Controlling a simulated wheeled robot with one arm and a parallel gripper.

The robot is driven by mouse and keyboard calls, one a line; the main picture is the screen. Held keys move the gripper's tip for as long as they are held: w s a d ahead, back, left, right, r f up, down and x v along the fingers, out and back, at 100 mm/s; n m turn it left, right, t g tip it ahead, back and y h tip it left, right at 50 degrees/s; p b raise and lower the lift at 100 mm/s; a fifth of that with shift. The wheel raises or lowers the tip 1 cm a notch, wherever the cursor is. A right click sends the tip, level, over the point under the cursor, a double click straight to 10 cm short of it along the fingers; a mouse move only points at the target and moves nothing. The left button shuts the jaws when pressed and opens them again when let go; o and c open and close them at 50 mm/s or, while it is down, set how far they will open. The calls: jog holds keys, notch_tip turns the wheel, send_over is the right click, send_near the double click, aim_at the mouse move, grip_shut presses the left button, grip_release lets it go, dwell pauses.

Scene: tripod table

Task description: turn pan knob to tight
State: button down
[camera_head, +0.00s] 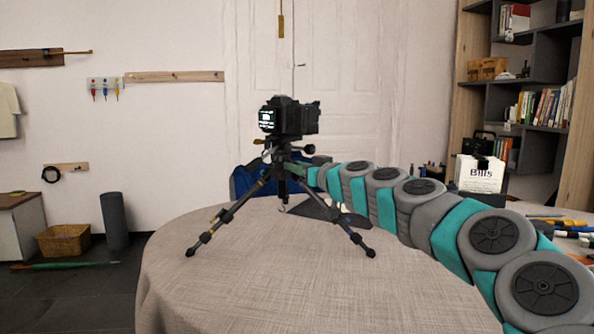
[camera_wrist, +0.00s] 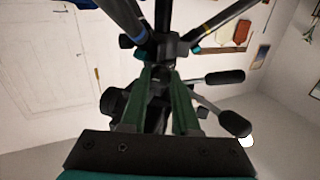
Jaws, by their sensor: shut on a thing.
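A black camera (camera_head: 290,118) sits on a small black tripod (camera_head: 245,195) that stands with spread legs on the round table. My gripper (camera_head: 298,163) reaches in from the right to the tripod head, just below the camera. In the wrist view my gripper's (camera_wrist: 167,78) green fingers close on a small dark part at the tripod head, which looks like the pan knob (camera_wrist: 160,86). The fingers hide most of it, and its turn position cannot be told. Two dark handles, an upper one (camera_wrist: 225,77) and a lower one (camera_wrist: 235,123), stick out to the right.
The table (camera_head: 200,270) has a beige cloth, clear in front of the tripod. A blue bag (camera_head: 243,182) lies behind the tripod. Pens (camera_head: 568,228) and a white box (camera_head: 480,175) are at the right, beside shelves (camera_head: 535,80).

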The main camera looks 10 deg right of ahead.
jog(key=c, duration=0.6)
grip_release()
jog(key=shift+c, duration=0.2)
jog(key=b+v, duration=0.1)
jog(key=v, duration=0.6)
jog(key=shift+s, duration=0.4)
jog(key=shift+d+f, duration=0.1)
jog(key=shift+d, duration=0.1)
